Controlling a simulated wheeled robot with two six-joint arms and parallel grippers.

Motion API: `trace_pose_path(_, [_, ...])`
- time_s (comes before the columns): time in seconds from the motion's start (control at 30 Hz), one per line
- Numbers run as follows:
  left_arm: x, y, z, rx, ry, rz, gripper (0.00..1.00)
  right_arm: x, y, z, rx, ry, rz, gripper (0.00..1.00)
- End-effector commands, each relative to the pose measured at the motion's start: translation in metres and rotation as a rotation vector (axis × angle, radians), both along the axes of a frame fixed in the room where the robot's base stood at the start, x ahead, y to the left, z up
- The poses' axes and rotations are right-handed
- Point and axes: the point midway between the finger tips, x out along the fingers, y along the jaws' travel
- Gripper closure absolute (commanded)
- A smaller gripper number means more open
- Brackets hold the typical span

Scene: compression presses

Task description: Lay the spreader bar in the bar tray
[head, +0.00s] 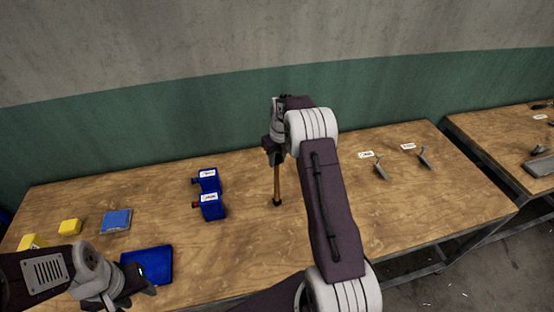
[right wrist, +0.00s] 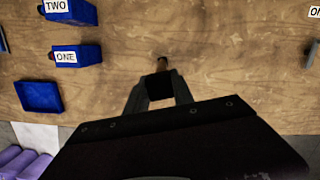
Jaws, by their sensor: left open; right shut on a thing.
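My right gripper (head: 274,148) is shut on the spreader bar (head: 277,184), a thin brown rod with a dark lower end. The bar hangs upright over the middle of the table; I cannot tell whether its foot touches the wood. In the right wrist view the bar (right wrist: 162,63) shows end-on, just beyond the fingers (right wrist: 159,90). A shallow blue tray (head: 148,264), seemingly the bar tray, lies empty near the table's front left; it also shows in the right wrist view (right wrist: 38,97). My left gripper (head: 138,288) is open beside the tray's front edge, partly covering the view there.
Two blue boxes, TWO (head: 206,179) and ONE (head: 210,206), stand between the tray and the bar. A blue pad (head: 115,221) and yellow blocks (head: 70,227) lie left. Grey brackets (head: 380,171) with labels lie right. The wood around the bar is clear.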

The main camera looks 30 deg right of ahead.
Motion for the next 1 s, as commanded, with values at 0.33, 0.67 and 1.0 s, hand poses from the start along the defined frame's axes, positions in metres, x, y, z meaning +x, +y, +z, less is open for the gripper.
trace_pose_path(0.33, [0.000, 0.000, 0.008, 0.000, 0.000, 0.000, 0.56, 0.000, 0.000, -0.015, 0.000, -0.002, 0.000, 0.63])
trace_pose_path(0.67, [0.000, 0.000, 0.008, 0.000, 0.000, 0.000, 0.56, 0.000, 0.000, -0.014, 0.000, -0.002, 0.000, 0.49])
trace_pose_path(1.0, [0.000, 0.000, -0.013, 0.000, 0.000, 0.000, 0.56, -0.009, -0.001, 0.046, -0.002, -0.009, 0.000, 0.49])
